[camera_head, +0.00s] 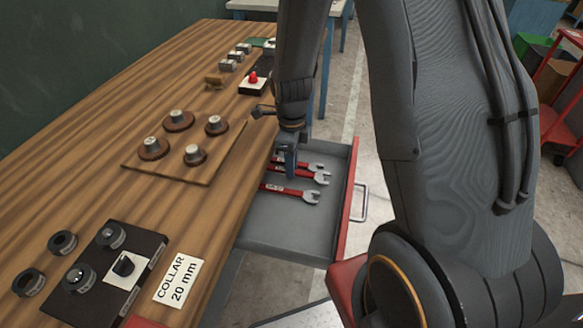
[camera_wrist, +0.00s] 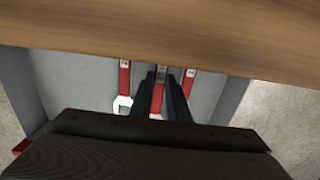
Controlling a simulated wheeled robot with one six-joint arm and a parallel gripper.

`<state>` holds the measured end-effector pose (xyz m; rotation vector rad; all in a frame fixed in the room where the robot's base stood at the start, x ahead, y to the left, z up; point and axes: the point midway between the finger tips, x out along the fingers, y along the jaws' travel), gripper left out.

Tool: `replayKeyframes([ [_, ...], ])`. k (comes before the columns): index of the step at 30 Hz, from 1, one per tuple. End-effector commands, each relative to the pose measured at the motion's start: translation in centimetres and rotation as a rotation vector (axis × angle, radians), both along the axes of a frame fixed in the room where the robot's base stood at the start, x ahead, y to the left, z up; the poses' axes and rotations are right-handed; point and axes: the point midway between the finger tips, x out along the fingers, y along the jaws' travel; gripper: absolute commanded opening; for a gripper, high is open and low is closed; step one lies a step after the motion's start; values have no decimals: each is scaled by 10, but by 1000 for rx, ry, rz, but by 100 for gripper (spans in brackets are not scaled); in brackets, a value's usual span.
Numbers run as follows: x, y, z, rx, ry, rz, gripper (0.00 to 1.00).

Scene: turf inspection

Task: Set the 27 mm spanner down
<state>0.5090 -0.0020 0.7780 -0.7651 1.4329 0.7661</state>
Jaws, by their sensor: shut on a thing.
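Several red-handled spanners with silver open ends lie in the open grey drawer (camera_head: 290,235). My gripper (camera_head: 290,172) reaches down into the drawer and is shut on the middle spanner (camera_head: 320,178), with its handle (camera_wrist: 158,97) between the fingers in the wrist view. One spanner (camera_head: 290,192) lies on the near side and another (camera_head: 314,166) on the far side; handles show at left (camera_wrist: 125,78) and right (camera_wrist: 189,84) in the wrist view. The size marks are too small to read, so I cannot tell which is 27 mm. I cannot tell whether the held spanner touches the drawer floor.
The wooden bench top (camera_head: 205,225) overhangs the drawer's inner end. On it are a board (camera_head: 175,165) with several round parts, a red button box (camera_head: 253,84), a black fixture (camera_head: 95,295) and a "COLLAR 20 mm" card (camera_head: 180,282). The drawer's near part is bare.

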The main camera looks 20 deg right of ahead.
Motion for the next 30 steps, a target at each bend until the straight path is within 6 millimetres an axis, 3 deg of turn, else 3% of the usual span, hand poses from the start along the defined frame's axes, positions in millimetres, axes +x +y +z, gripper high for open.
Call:
replayKeyframes([
  [5,0,0,-14,0,0,0,0],
  [17,0,0,-18,0,-1,0,0],
  [18,0,0,-18,0,-1,0,22],
  [20,0,0,-18,0,-1,0,32],
  [30,0,0,-16,0,-1,0,34],
])
